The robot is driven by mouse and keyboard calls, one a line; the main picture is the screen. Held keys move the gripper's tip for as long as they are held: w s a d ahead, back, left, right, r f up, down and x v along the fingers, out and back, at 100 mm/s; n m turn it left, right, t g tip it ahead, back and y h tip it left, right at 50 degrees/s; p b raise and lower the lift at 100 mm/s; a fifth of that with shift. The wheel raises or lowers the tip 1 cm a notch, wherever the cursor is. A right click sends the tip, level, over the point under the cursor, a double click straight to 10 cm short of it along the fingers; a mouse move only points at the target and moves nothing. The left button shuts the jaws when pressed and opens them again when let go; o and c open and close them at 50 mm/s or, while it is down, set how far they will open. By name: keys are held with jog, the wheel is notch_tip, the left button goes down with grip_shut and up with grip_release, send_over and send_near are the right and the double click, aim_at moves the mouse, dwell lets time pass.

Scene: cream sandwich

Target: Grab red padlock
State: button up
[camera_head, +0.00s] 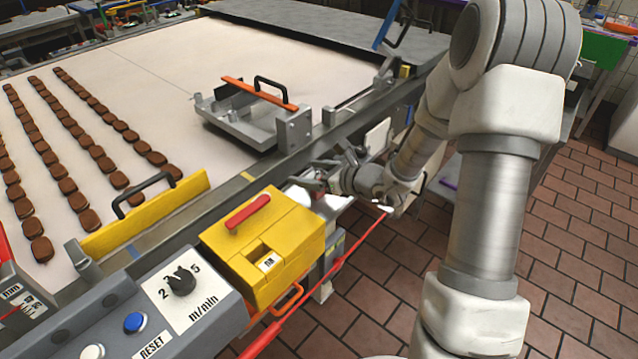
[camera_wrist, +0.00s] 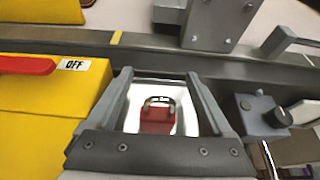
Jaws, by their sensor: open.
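The red padlock (camera_wrist: 157,116) has a red body and a dark metal shackle. It lies on or against a bright white surface in the middle of the wrist view, framed between the two fingers. My gripper (camera_wrist: 158,76) is open, with a finger on each side of the padlock in the picture. I cannot tell how far the padlock is from the fingers, and I see no contact. In the head view my gripper (camera_head: 318,176) is beside the conveyor frame, right of the yellow box.
The yellow switch box (camera_head: 262,240) with a red handle stands close to the gripper; its OFF label shows in the wrist view (camera_wrist: 74,64). A grey box with a black knob (camera_wrist: 276,117) is at the right. The conveyor (camera_head: 180,75) carries rows of brown biscuits.

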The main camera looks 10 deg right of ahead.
grip_shut()
jog(key=shift+r, duration=0.1)
dwell(0.3)
